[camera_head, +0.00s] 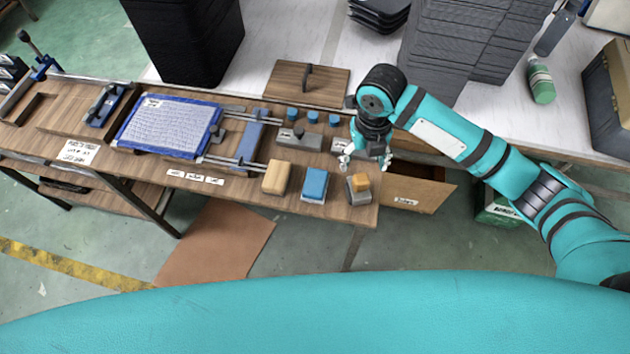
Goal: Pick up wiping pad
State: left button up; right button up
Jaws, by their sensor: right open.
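Three small blocks stand in a row at the table's front right edge: a tan block (277,177), a blue pad (314,183) on a pale base, and a grey block (360,196) with an orange piece (359,181) on top. I cannot tell for sure which one is the wiping pad. My right gripper (365,163) is open and empty, pointing down above the table's right end, just behind the orange-topped block and apart from it. My left gripper is not in view.
A blue-framed panel (123,142) lies on the wooden table by slide rails (246,145). Blue-topped knobs (312,117) and a wooden lid (288,73) lie behind the blocks. An open drawer (420,194) juts out at right. Black crates (190,40) stand behind.

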jog(key=shift+o, duration=1)
jog(key=o, duration=0.4)
jog(key=w+a+m+b, duration=0.1)
jog(key=m+b, duration=0.2)
jog(key=w+a+m+b, duration=0.1)
jog(key=a+m+b, duration=0.1)
jog(key=m+b, duration=0.1)
jog(key=w+a+m+b, duration=0.1)
jog(key=a+m+b, duration=0.1)
jog(key=m+b, duration=0.1)
jog(key=shift+a+m, duration=0.15)
jog(key=shift+m, duration=0.25)
jog(key=shift+o, duration=0.2)
notch_tip(320, 180, up, 3)
jog(key=m+b, duration=0.9)
jog(key=m, duration=0.3)
send_over(315, 182)
jog(key=shift+m, duration=0.3)
jog(key=f, duration=1.2)
jog(key=shift+w+d+p, duration=0.15)
jog(key=shift+d+p, duration=0.05)
jog(key=shift+p, duration=0.2)
jog(key=shift+a+f, duration=0.15)
jog(key=shift+f, duration=2.45)
